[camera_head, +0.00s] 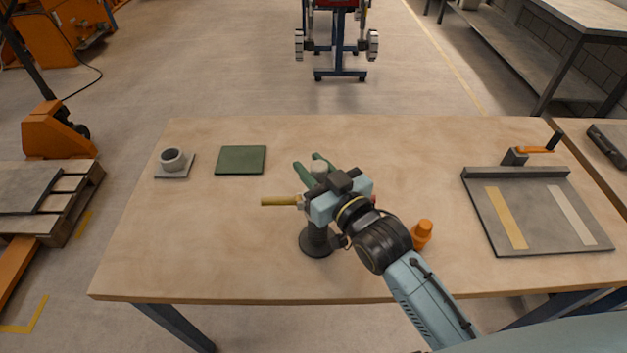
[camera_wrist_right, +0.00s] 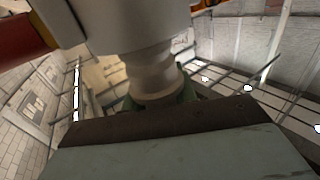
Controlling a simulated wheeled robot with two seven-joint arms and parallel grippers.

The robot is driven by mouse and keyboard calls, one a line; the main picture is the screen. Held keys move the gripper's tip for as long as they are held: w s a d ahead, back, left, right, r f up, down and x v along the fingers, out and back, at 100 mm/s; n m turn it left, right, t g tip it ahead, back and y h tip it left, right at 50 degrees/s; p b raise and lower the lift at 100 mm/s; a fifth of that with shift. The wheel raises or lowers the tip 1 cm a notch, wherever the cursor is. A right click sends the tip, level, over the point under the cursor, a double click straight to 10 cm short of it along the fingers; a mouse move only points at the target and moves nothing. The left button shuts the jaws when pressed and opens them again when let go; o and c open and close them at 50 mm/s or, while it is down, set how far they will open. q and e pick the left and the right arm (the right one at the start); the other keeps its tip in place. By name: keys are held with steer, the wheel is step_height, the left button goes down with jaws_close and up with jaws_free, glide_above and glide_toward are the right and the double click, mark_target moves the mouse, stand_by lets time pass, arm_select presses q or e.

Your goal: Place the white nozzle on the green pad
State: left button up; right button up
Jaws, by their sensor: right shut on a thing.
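The white nozzle (camera_head: 319,168) shows as a pale round top between the green fingers of my right gripper (camera_head: 316,170), over the middle of the table. My right gripper is shut on it. In the right wrist view the nozzle (camera_wrist_right: 150,72) is a large pale stepped cylinder, with a green fingertip (camera_wrist_right: 187,95) beside it. The green pad (camera_head: 241,160) lies flat and bare, to the left of and beyond the gripper. My left gripper is not in view.
A dark round-based stand (camera_head: 316,242) is partly hidden under my right gripper, with a yellow rod (camera_head: 280,201) sticking out left. An orange bottle (camera_head: 421,235) stands to the right. A grey cup (camera_head: 172,160) sits left of the pad. A grey board (camera_head: 535,218) lies at right.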

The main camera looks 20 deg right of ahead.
steer(key=shift+f, duration=1.4)
steer(key=shift+f, duration=0.2)
steer(key=o, duration=1)
